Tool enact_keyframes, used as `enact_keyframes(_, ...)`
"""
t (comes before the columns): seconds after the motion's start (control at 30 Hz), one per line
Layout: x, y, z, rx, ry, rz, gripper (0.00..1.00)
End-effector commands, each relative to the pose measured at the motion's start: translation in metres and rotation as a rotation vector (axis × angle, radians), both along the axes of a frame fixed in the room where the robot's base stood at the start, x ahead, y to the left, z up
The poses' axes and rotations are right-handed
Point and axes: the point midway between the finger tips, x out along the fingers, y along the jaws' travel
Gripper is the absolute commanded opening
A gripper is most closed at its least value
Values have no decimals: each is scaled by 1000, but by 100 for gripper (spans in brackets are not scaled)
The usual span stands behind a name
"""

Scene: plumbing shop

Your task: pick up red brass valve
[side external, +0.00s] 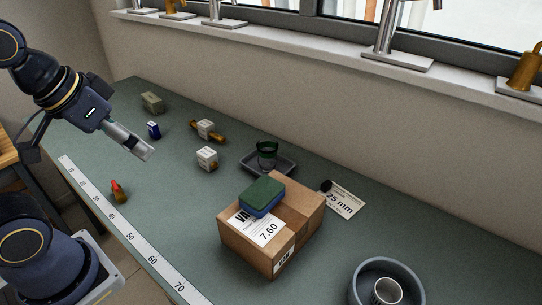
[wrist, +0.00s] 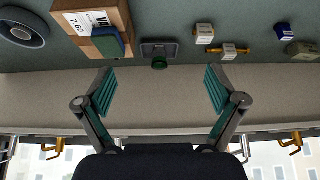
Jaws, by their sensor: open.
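A small brass valve with a red top (side external: 118,192) stands on the green bench in the side view, beside the measuring strip near the front edge. It does not show in the wrist view. My gripper (side external: 146,151) is above the bench, up and to the right of the valve in the side view, apart from it. In the wrist view my gripper (wrist: 160,90) has its two fingers wide apart with nothing between them. That view looks toward the back wall and window.
A cardboard box (side external: 250,248) carries a green and blue sponge (side external: 263,194). A tray (side external: 284,170) holds a green cup (side external: 267,152). White blocks with brass parts (side external: 206,128), a blue block (side external: 153,130) and an olive block (side external: 152,102) stand farther back. A grey bowl (side external: 358,290) is front right.

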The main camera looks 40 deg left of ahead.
Motion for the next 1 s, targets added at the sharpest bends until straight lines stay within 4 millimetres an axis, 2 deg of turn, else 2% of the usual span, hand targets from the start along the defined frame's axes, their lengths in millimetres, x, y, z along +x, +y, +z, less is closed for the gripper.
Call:
enact_keyframes(0.17,0,0,0,-72,0,135,94)
enact_keyframes(0.27,5,1,9,-207,-16,368,94)
enact_keyframes(0.37,18,12,13,-395,5,729,94)
enact_keyframes(0.47,36,39,11,-575,42,1170,94)
enact_keyframes(0.57,51,82,-1,-727,69,1672,94)
enact_keyframes(0.6,55,105,-10,-775,72,1890,94)
enact_keyframes(0.7,52,165,-37,-837,53,2382,94)
enact_keyframes(0.8,36,210,-64,-813,37,2668,94)
enact_keyframes(0.83,30,220,-71,-796,39,2717,94)
enact_keyframes(0.9,17,236,-86,-756,49,2795,94)
enact_keyframes(1.0,2,247,-100,-719,68,2862,94)
